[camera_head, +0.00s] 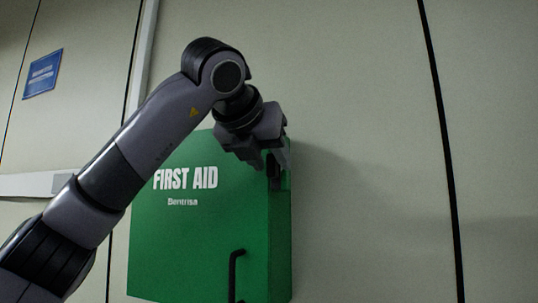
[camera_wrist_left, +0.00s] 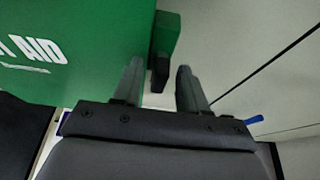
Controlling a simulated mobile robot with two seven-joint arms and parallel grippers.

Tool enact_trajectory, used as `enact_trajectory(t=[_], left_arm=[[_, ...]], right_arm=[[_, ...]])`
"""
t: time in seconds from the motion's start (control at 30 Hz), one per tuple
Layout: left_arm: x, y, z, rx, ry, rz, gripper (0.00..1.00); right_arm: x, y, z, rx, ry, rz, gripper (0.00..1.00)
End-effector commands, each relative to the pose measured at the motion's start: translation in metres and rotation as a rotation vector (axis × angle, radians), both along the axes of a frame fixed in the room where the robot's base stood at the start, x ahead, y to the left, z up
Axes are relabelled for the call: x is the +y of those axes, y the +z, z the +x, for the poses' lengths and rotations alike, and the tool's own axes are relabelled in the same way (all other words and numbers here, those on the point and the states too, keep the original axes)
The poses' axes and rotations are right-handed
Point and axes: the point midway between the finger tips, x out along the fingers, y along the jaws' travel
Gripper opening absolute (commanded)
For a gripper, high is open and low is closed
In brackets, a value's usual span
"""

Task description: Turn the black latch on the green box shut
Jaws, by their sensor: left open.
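The green box (camera_head: 200,240) with "FIRST AID" lettering is on the wall in the head view. Its front also shows at the upper left of the left wrist view (camera_wrist_left: 80,40). The black latch (camera_wrist_left: 160,73) is at the box's right edge, on a small green block, and shows between my fingertips in the left wrist view. In the head view my left gripper (camera_head: 276,162) is at the box's upper right edge and partly hides the latch area. My left gripper is open, one finger on each side of the latch; contact is unclear. My right gripper is out of view.
A black handle (camera_head: 234,275) stands out from the lower front of the box. A blue sign (camera_head: 43,74) is on the wall at the left. The pale panelled wall (camera_head: 370,150) to the right of the box is clear.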

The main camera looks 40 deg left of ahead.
Motion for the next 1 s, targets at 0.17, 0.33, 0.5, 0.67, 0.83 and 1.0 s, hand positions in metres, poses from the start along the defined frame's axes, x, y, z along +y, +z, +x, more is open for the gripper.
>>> enact_trajectory(t=[0.17, 0.33, 0.5, 0.67, 0.83, 1.0], left_arm=[[0.0002, -0.0005, 0.0004, 0.0, 0.0, 0.0, 0.43], [0.0001, -0.0005, 0.0003, 0.001, 0.0, 0.0, 0.0], [0.0002, -0.0004, 0.0002, 0.001, 0.001, 0.001, 0.0], [-0.0004, -0.0002, 0.0002, 0.006, 0.0, 0.022, 0.0], [-0.0007, -0.0006, 0.0004, 0.012, 0.0, 0.043, 0.0], [-0.0013, -0.001, 0.0004, 0.018, 0.0, 0.063, 0.0]], right_arm=[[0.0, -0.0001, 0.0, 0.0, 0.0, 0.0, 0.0], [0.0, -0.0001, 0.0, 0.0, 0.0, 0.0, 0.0], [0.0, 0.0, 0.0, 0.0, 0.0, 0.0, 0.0], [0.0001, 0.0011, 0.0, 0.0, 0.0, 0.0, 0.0], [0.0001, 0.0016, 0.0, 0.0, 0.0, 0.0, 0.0], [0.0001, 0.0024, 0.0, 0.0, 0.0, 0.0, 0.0]])
